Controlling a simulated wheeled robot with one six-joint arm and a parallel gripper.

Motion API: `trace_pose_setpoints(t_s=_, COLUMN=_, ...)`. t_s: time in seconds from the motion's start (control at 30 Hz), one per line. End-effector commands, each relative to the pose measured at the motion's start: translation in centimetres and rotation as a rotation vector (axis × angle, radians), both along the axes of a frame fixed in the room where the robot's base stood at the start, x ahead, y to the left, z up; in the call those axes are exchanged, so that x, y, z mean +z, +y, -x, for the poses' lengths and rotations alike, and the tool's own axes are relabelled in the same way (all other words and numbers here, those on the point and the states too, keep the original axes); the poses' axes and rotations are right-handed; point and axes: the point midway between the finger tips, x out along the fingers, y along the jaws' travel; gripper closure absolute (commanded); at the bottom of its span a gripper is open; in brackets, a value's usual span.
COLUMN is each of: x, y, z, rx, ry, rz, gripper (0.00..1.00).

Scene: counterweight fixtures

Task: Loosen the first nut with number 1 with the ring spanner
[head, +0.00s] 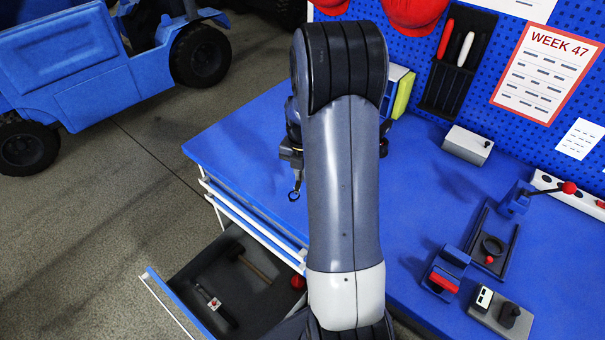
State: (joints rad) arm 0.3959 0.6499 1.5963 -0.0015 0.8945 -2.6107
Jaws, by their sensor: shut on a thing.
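My gripper (291,154) is partly hidden behind my own arm, at the left of the arm's upper section. It is shut on a ring spanner (294,196), whose small dark ring end hangs down below the jaws. The ring end appears in front of the blue bench top, near its left edge; I cannot tell its exact height. The rest of the spanner is hidden by the gripper. No nut with the number 1 can be made out; my arm covers the middle of the bench.
The blue bench (235,140) has an open drawer (165,290) with a hammer and another tool. Right of my arm are a dark tray (512,240), a red-knobbed lever (568,188), small blue and red fixtures (446,272) and a grey box (468,145). A blue vehicle (100,60) stands left.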

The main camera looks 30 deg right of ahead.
Motion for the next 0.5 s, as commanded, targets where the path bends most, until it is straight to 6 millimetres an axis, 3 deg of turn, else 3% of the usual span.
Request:
trace_pose_setpoints(t_s=0.13, x=0.88, y=-0.01, z=-0.03, rx=0.000, ry=-0.001, rz=0.000, gripper=1.00)
trace_pose_setpoints(t_s=0.5, x=0.96, y=-0.01, z=-0.03, rx=0.000, ry=-0.001, rz=0.000, gripper=1.00)
